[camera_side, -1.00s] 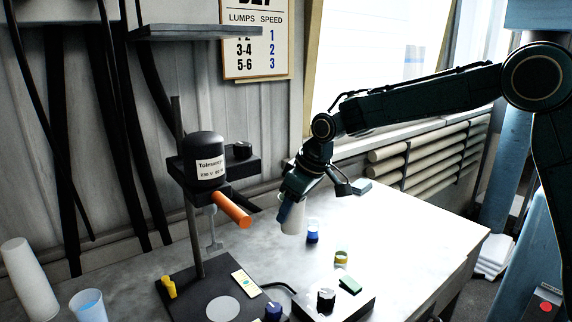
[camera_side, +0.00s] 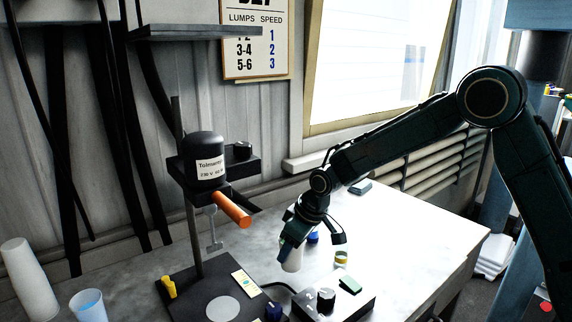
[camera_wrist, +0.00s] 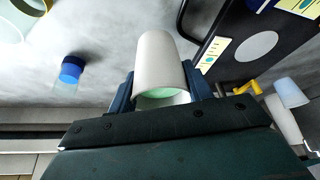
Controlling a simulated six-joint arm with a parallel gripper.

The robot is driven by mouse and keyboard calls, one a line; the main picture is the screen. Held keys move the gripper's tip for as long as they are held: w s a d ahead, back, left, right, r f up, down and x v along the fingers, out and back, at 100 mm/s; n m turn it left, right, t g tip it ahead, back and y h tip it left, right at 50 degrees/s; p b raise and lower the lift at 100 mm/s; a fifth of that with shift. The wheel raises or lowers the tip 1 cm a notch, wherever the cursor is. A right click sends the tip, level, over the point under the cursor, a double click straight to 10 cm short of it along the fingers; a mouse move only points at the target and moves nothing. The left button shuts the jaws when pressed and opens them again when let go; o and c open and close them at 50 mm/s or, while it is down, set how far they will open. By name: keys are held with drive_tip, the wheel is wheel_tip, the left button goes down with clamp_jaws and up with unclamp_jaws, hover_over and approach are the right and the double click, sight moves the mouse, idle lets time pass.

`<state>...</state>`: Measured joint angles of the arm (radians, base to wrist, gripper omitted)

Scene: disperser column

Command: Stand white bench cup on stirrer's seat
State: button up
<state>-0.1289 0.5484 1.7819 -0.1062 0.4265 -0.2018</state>
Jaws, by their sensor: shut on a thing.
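My gripper (camera_side: 291,254) is shut on the white bench cup (camera_side: 294,262), holding it near upright beside the stirrer. In the wrist view the cup (camera_wrist: 161,62) sits between the blue fingers, with something pale green inside its mouth. The stirrer (camera_side: 205,160) has a black motor head, an orange handle (camera_side: 232,209) and a thin shaft with a paddle. Its seat (camera_side: 223,309) is a pale grey disc on the black base, to the left of the cup and empty. The seat also shows in the wrist view (camera_wrist: 257,46). Whether the cup touches the bench is hard to tell.
A blue-capped vial (camera_side: 313,238) stands just behind my gripper. A cup stack (camera_side: 28,281) and a blue-filled cup (camera_side: 88,305) stand at left.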

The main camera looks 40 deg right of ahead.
sight(291, 256)
drive_tip(key=shift+f, duration=1.6)
drive_tip(key=shift+f, duration=0.15)
drive_tip(key=o, duration=1)
drive_tip(key=v, duration=1.2)
drive_tip(key=shift+r, duration=0.2)
